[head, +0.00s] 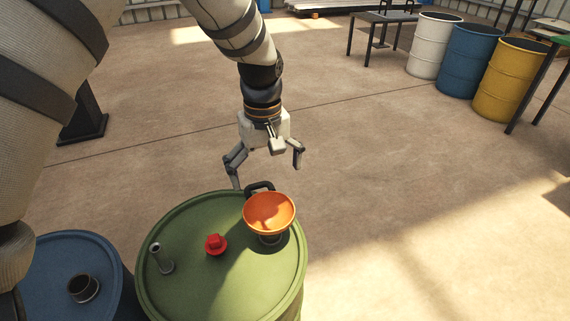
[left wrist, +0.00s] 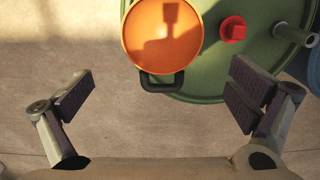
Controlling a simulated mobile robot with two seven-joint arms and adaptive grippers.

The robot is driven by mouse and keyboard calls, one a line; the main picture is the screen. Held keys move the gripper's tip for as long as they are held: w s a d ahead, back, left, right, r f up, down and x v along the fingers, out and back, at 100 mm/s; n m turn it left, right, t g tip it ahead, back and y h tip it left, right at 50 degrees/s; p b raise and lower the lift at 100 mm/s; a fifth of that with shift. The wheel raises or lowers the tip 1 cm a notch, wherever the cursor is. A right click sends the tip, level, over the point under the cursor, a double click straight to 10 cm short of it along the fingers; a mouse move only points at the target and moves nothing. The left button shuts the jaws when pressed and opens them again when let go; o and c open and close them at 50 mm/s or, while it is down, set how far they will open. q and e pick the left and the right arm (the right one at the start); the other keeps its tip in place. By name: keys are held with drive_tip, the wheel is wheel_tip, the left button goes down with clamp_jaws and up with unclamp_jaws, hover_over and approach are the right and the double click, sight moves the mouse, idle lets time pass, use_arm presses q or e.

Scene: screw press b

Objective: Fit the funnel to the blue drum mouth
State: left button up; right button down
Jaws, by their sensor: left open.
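The orange funnel (head: 269,213) stands upright on the green drum's lid (head: 200,285), near its far right edge. Its black handle (head: 260,186) points out over the rim toward my left gripper (head: 268,174). That gripper is open and empty, just beyond the drum's far edge. In the left wrist view the funnel (left wrist: 160,45) is at the top, and its handle (left wrist: 162,84) lies between the spread fingers, apart from both. The blue drum (head: 50,265) is at the lower left, partly cut off, with a dark raised round mouth (head: 83,288). My right gripper is out of view.
A red cap (head: 215,244) and a grey upright spout (head: 161,258) are on the green lid, left of the funnel. A white drum (head: 434,45), another blue drum (head: 470,60) and a yellow drum (head: 507,78) stand far right. The floor beyond the green drum is clear.

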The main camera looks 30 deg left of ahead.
use_arm(q)
drive_tip(key=b, duration=0.1)
hover_over(269, 221)
wheel_tip(269, 221, down, 11)
drive_tip(key=shift+f, duration=0.1)
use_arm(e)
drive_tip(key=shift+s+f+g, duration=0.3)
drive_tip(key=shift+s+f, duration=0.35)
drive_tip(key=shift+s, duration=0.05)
use_arm(q)
drive_tip(key=shift+c, duration=0.2)
drive_tip(key=c, duration=1.1)
drive_tip(key=shift+r+p, duration=0.6)
drive_tip(key=shift+r, duration=1.05)
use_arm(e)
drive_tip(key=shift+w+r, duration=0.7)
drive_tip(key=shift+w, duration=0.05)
use_arm(q)
wheel_tip(269, 221, up, 2)
drive_tip(key=shift+r+p, duration=0.15)
drive_tip(key=shift+p, duration=0.2)
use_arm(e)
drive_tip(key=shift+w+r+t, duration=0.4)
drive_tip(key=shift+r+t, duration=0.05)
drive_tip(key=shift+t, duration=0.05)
